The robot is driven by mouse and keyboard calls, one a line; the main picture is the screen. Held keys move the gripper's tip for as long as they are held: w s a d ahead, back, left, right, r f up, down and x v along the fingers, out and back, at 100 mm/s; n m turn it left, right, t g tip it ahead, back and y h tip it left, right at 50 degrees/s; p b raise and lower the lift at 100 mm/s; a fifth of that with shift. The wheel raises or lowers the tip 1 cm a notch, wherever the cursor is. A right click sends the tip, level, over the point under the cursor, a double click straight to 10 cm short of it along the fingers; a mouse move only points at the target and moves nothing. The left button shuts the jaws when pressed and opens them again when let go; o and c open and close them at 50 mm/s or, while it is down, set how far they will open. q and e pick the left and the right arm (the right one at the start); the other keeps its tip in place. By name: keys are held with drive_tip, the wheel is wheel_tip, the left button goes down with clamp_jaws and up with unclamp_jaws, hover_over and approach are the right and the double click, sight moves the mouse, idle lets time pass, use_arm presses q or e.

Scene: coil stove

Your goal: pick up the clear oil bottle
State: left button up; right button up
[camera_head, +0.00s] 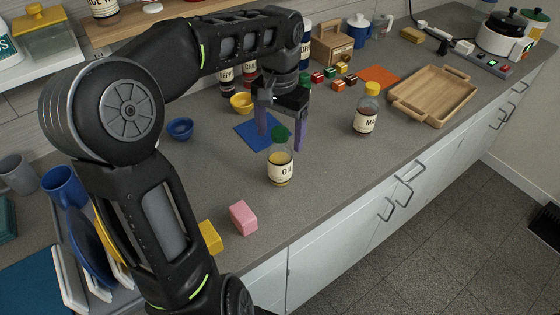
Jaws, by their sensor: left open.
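The clear oil bottle (281,166) stands upright on the grey counter. It has a green cap, a white label and yellow oil inside. My left gripper (281,132) points down just behind the bottle in the picture, with its two purple fingers apart, one on each side of the green cap. The fingers appear empty; whether either one touches the bottle I cannot tell. My right gripper is not in view.
A yellow-capped bottle (366,112) stands to the right, with a wooden tray (433,95) beyond it. A blue mat (251,132) lies by the gripper. A pink block (243,217) lies nearer. Blue and yellow bowls (180,128) sit left. The counter's front edge runs along the right.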

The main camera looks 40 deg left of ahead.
sight(280, 146)
use_arm(q)
wheel_tip(280, 146, down, 4)
drive_tip(key=shift+f+p, duration=0.1)
drive_tip(key=shift+p, duration=0.35)
clamp_jaws()
idle(0.9)
